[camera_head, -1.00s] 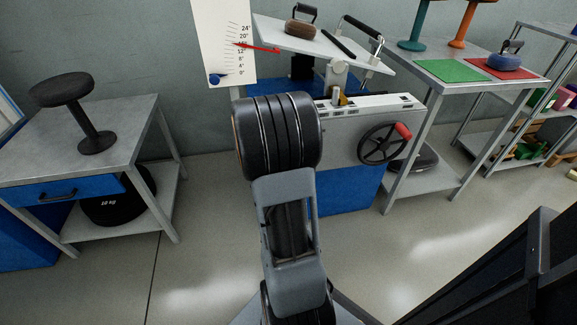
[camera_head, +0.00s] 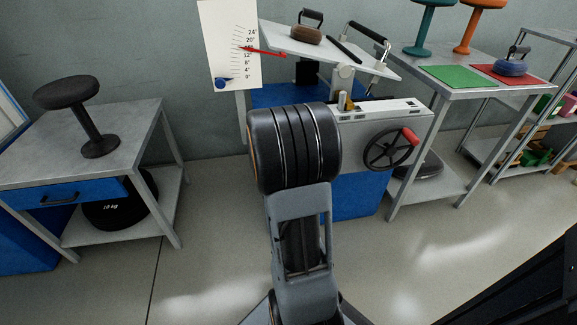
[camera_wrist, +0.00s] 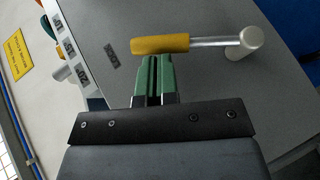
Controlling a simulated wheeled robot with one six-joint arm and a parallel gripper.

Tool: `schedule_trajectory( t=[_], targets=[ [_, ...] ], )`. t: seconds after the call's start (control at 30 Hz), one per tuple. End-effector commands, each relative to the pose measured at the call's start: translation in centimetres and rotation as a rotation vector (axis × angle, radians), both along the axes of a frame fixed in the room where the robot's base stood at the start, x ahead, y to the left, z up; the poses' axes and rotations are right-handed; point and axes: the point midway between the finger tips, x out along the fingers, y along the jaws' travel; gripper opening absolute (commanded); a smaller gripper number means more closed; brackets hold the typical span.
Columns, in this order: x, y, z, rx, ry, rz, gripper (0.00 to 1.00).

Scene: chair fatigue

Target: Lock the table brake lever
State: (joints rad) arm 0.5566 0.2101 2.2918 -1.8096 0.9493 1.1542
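The table brake lever has a yellow grip (camera_wrist: 160,44), a metal rod and a round pale pivot post in the wrist view. The grip lies across the picture, just beyond my fingertips. My gripper (camera_wrist: 154,76) has green fingers set close together, with only a thin gap and nothing visible between them. The tips come up to the near edge of the grip; I cannot tell whether they touch it. In the head view a small yellow part of the lever (camera_head: 350,105) shows on top of the tilting-table machine (camera_head: 385,112). My arm hides the gripper there.
A handwheel (camera_head: 388,150) with a red knob is on the machine's front. The tilted tabletop (camera_head: 300,46) above holds a brown weight. A bench with a dark stool stands left; a bench (camera_head: 440,92) with green and red mats stands right. Floor shows between them.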

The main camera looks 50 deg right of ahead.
Motion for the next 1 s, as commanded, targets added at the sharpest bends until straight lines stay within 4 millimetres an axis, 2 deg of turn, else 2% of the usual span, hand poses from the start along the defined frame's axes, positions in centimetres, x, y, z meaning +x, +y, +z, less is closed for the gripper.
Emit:
schedule_trajectory(
  t=[0.23,0.6,0.8,1.0],
  targets=[
    [1.7,2.1,2.2,-0.003,-0.005,0.002,0.00],
    [1.6,8.8,5.2,-0.001,-0.003,0.012,0.00],
    [1.5,10.6,5.9,-0.002,-0.002,0.008,0.00],
    [1.4,11.2,6.1,-0.001,-0.003,0.004,0.00]
  ],
)
